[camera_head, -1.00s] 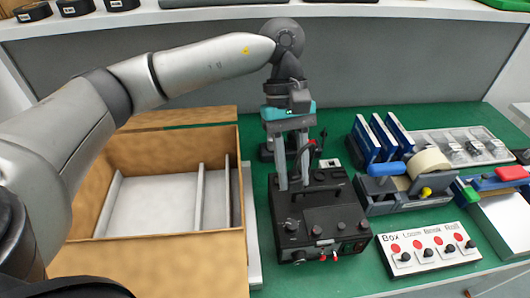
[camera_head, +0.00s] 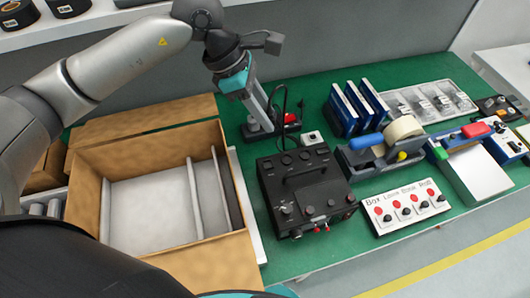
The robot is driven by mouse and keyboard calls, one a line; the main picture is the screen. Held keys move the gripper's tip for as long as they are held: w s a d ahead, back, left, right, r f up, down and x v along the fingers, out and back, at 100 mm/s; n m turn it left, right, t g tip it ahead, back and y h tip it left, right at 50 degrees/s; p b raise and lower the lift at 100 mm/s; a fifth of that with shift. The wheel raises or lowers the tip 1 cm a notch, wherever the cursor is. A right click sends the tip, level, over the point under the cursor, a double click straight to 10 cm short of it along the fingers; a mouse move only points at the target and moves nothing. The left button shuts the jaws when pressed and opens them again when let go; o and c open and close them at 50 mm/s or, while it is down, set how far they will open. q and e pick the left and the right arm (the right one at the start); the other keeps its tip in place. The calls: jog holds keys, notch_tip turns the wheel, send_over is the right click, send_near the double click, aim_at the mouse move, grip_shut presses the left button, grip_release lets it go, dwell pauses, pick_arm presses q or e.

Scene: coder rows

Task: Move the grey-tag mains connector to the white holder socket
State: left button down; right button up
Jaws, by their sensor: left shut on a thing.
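My left gripper (camera_head: 266,122) comes down from the upper left, with its teal body and two pale fingers over the green bench behind the black box. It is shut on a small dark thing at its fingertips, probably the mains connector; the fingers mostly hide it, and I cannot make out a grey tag. A dark holder base (camera_head: 257,135) with a red part (camera_head: 290,118) sits around the fingertips. A black cable (camera_head: 285,98) arches beside the fingers. A small white block with a dark top (camera_head: 312,138), perhaps the white holder socket, stands to the right, apart from the gripper.
A black control box (camera_head: 305,190) stands in front. An open cardboard box (camera_head: 245,250) is at the left. Blue upright panels (camera_head: 343,112), a tape dispenser (camera_head: 365,160) and a white knob panel (camera_head: 405,207) are at the right. Some green bench (camera_head: 320,245) is bare in front.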

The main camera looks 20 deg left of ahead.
pick_arm(q)
notch_tip(320, 180, down, 10)
jog(key=shift+r+b, duration=0.1)
jog(key=shift+b, duration=0.2)
jog(key=shift+f, duration=2.15)
jog(key=shift+b, duration=0.35)
jog(key=shift+f, duration=0.25)
jog(key=c, duration=0.6)
grip_release()
jog(key=shift+r+p, duration=0.3)
jog(key=shift+r, duration=0.2)
jog(key=v, duration=1.1)
jog(key=shift+a+r, duration=0.25)
jog(key=shift+a, duration=0.05)
